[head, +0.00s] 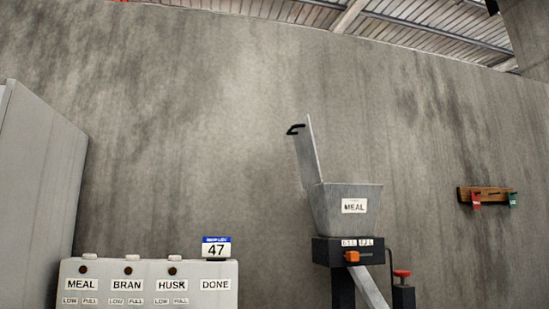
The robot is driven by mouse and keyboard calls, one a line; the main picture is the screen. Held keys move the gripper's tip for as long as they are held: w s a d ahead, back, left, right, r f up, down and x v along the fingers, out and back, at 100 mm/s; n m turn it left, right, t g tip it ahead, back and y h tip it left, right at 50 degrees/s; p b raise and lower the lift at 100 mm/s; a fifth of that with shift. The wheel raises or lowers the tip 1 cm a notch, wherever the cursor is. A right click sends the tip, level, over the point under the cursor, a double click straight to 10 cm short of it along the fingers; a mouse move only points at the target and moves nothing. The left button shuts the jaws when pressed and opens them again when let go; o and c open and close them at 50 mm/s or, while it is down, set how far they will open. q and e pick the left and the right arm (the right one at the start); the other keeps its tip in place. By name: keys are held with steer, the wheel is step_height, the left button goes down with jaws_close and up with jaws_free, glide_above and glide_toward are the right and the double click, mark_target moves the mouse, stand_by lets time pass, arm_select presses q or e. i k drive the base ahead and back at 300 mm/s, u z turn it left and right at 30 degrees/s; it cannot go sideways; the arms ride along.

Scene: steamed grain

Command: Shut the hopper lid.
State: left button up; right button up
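The hopper (340,222) is a grey metal bin with a MEAL label, on a dark stand right of centre in the head view. Its lid (308,152) is open. It stands nearly upright, hinged at the hopper's left rim and tilted a little to the left. A black handle (296,129) sticks out to the left near the lid's top. The inside of the hopper is hidden from this angle. Neither of my grippers shows in this view.
Below the hopper are an orange knob (352,256), a slanted chute (374,288) and a red-topped lever (402,273). A panel (148,272) labelled MEAL, BRAN, HUSK and DONE stands lower left, beside a grey cabinet (38,190). A wooden rack (487,194) with red and green tags hangs right.

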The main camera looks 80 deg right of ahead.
mark_target(307, 156)
steer(key=z, duration=2.55)
steer(key=k, duration=0.3)
steer(key=z, duration=0.05)
